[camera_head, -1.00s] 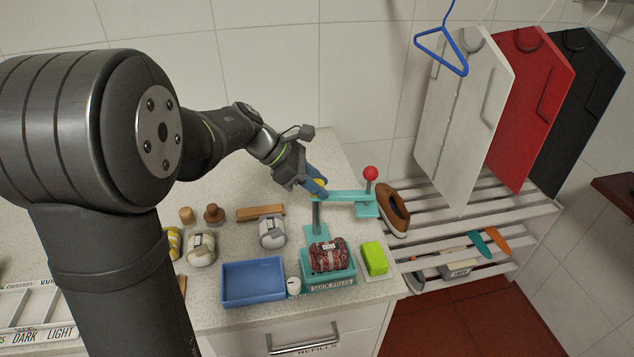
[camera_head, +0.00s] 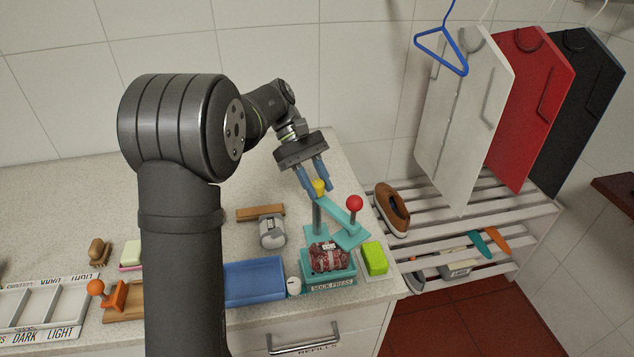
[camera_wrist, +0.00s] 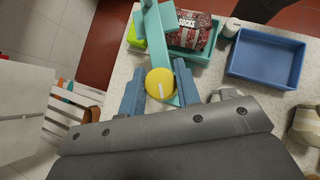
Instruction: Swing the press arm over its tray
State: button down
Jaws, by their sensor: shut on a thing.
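The teal press arm (camera_head: 338,211) runs from its upright post (camera_head: 317,217) toward the front right. It has a red ball knob (camera_head: 354,203) above a press plate (camera_head: 350,237) at its free end. The plate is beside and behind the right part of the teal tray (camera_head: 331,283), not squarely over it. The tray, labelled SOCK PRESS, holds a dark red sock bundle (camera_head: 328,257). My gripper (camera_head: 316,186) is shut on the yellow knob (camera_head: 319,187) at the post's top. In the wrist view, blue fingers flank the yellow knob (camera_wrist: 160,84), with the press arm (camera_wrist: 155,38) extending beyond.
A blue tray (camera_head: 255,281) and a small white jar (camera_head: 294,286) stand left of the press. A green block (camera_head: 375,258) sits close on its right. A brown shoe (camera_head: 391,209) rests on the slatted rack. A grey-white roll (camera_head: 272,231) lies behind the blue tray.

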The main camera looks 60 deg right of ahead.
jog(key=shift+m+t+y, duration=0.4)
jog(key=shift+m+y, duration=0.4)
jog(key=shift+m, duration=0.3)
jog(key=c, duration=1.1)
grip_release()
jog(key=shift+o, duration=0.2)
